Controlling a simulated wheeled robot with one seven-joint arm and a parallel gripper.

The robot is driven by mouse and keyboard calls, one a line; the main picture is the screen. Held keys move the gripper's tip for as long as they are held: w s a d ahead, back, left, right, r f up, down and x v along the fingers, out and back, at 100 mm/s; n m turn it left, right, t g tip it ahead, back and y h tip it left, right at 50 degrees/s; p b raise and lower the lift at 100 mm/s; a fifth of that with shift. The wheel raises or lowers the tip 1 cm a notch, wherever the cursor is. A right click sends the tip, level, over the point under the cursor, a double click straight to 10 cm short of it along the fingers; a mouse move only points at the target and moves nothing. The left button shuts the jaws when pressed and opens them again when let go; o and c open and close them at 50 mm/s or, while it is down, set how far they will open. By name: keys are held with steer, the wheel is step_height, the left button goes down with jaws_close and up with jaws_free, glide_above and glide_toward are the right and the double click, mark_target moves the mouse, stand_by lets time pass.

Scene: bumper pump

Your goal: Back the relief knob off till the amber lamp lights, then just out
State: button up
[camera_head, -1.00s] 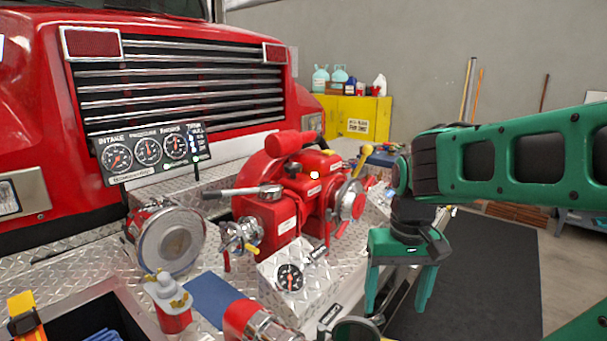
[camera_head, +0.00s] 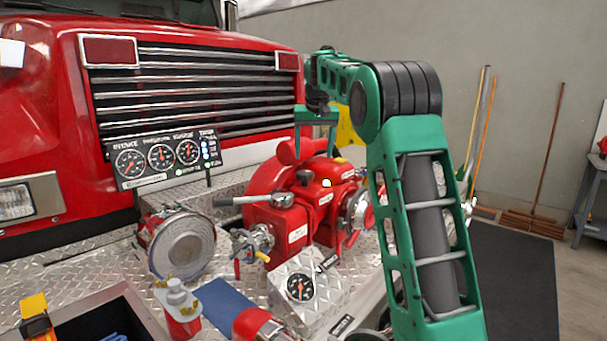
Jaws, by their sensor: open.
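The red pump (camera_head: 290,222) sits on the bumper's tread plate. A small dark knob (camera_head: 305,176) stands on its top; I cannot tell for sure that it is the relief knob. A small pale, bright round spot (camera_head: 326,183) shows just right of it; it could be the lamp, but I cannot tell whether it is lit amber. My green gripper (camera_head: 315,145) is open and empty, fingers pointing down, seen above and behind the pump's top. Its fingertips appear apart from the knob.
The gauge panel (camera_head: 165,158) with three dials stands left of the pump, before the truck grille (camera_head: 195,95). A smaller gauge box (camera_head: 300,287), a silver-faced round cap (camera_head: 178,246) and a red-and-white bottle (camera_head: 181,308) stand in front. Dark mat (camera_head: 515,280) lies right.

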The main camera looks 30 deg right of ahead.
mark_target(304, 172)
steer(key=w+f, duration=0.2)
steer(key=f, duration=0.1)
steer(key=w+d+f, duration=0.1)
steer(key=w+f, duration=0.5)
steer(key=shift+w+d+f, duration=0.2)
steer(key=shift+d+f, duration=0.05)
steer(key=c, duration=1)
